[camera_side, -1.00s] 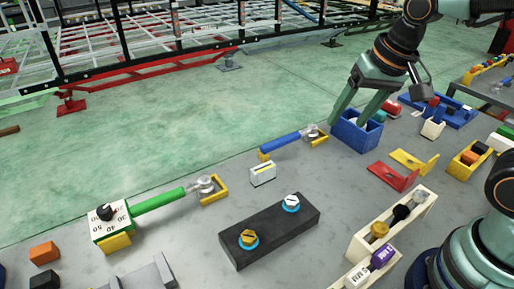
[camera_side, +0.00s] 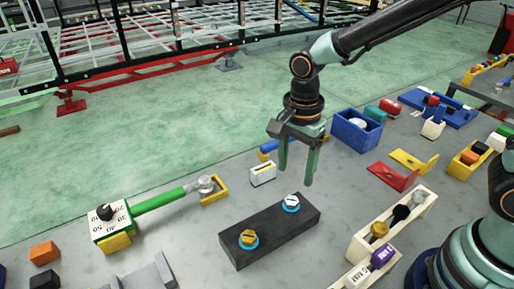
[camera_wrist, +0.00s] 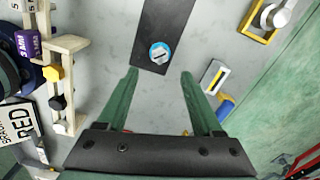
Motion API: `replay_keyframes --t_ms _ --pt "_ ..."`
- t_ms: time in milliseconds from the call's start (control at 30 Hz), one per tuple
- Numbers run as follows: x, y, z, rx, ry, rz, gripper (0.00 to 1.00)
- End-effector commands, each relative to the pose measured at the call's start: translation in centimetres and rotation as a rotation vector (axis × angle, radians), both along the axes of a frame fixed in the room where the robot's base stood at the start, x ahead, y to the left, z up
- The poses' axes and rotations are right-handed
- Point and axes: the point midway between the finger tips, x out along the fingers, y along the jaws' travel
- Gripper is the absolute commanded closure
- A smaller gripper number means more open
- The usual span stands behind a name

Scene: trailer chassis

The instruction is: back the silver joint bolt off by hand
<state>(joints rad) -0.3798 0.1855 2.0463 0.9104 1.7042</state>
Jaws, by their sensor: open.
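The silver joint bolt (camera_side: 292,201) is a slotted head inside a blue ring, at the right end of a dark block (camera_side: 262,232). It also shows in the wrist view (camera_wrist: 160,53), just beyond the fingertips and roughly centred between them. A gold bolt (camera_side: 248,238) in another blue ring sits at the block's left end. My gripper (camera_side: 296,177) is open and empty, pointing down above and just behind the silver bolt, apart from it. Its two green fingers (camera_wrist: 159,72) are spread wide in the wrist view.
A small white box (camera_side: 263,173) stands behind the dark block. A blue bin (camera_side: 352,135) with a pale item inside is at the back right.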

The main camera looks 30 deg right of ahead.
Motion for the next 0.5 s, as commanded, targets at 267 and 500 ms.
replay_keyframes --t_ms 267,500 --pt "-0.1 -0.1 -5.5 -0.002 0.005 0.001 0.32" --pt "-0.1 -0.1 -8.0 0.000 0.001 0.001 0.32"
